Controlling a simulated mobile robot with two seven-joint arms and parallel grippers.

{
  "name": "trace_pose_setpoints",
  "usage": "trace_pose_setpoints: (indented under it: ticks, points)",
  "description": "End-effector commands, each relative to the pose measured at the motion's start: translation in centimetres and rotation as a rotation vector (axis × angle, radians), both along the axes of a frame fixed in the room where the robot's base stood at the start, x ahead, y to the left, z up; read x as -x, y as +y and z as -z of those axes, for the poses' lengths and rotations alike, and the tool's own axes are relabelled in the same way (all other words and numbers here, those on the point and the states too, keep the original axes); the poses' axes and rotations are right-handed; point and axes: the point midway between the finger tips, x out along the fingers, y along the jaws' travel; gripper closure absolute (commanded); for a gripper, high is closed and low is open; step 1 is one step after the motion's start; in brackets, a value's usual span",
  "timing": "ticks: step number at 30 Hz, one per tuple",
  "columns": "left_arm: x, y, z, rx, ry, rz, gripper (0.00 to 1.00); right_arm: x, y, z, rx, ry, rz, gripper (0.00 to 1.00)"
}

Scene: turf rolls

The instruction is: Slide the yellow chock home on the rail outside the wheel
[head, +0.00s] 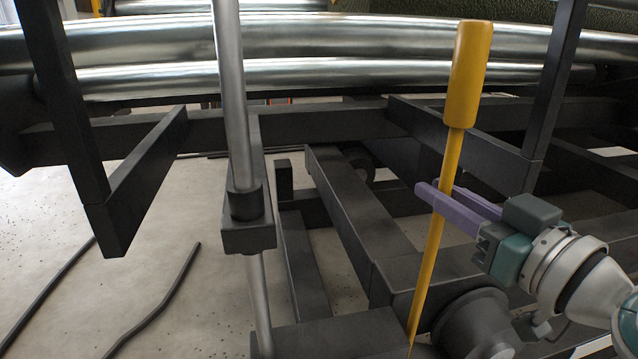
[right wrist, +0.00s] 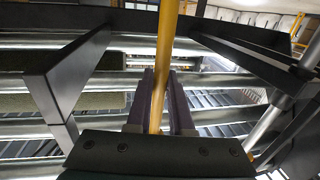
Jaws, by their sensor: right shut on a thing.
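A yellow rod (head: 437,225) with a thicker yellow grip (head: 467,75) at its top stands nearly upright, leaning slightly, on the right side of the head view. My right gripper (head: 441,193) has its purple fingers shut around the rod below the grip. The rod also shows in the right wrist view (right wrist: 166,50), running up between the two fingers (right wrist: 160,98). The rod's lower end leaves the bottom of the head view, so a chock body is not visible. A dark round part (head: 474,325), perhaps a wheel, is just right of the rod's lower end. I cannot make out the rail. My left gripper is not in view.
A dark steel frame (head: 345,205) with beams and uprights surrounds the rod. A silver post (head: 229,95) in a dark bracket (head: 247,238) stands left of centre. Large shiny rollers (head: 150,75) cross the back. Bare concrete floor (head: 160,290) shows at lower left, with dark hoses or bars (head: 165,298).

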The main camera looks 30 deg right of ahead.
Motion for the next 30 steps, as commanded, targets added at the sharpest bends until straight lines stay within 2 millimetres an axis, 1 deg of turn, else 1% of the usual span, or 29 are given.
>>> trace_pose_setpoints:
  ticks: [1,2,3,12,17,18,20,23,26,30]
  points:
    - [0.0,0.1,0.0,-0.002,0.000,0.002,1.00,-0.1,-0.1,-0.4,0.004,-0.010,0.002,1.00]
    - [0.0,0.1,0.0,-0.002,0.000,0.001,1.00,-0.1,-0.1,-0.4,0.004,-0.010,0.002,1.00]
    - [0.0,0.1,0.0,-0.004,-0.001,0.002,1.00,-0.1,-0.1,-0.4,0.004,-0.010,0.002,0.79]
    - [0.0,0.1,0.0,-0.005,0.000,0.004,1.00,-0.1,0.0,-0.2,0.001,-0.004,0.001,0.46]
    - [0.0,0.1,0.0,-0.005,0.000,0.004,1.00,0.0,0.0,-0.1,0.000,-0.002,0.001,0.45]
    - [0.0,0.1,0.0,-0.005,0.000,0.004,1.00,0.1,0.1,0.3,-0.003,0.008,-0.002,0.45]
    - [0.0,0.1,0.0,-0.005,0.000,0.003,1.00,0.2,0.1,0.3,-0.003,0.007,-0.001,0.45]
    - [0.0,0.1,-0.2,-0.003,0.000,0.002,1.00,0.8,0.1,0.2,-0.001,0.008,-0.001,0.45]
    - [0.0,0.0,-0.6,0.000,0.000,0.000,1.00,2.2,0.1,0.1,0.001,0.008,-0.001,0.45]
    - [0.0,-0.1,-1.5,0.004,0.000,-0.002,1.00,5.0,0.2,-0.1,0.001,0.007,-0.002,0.45]
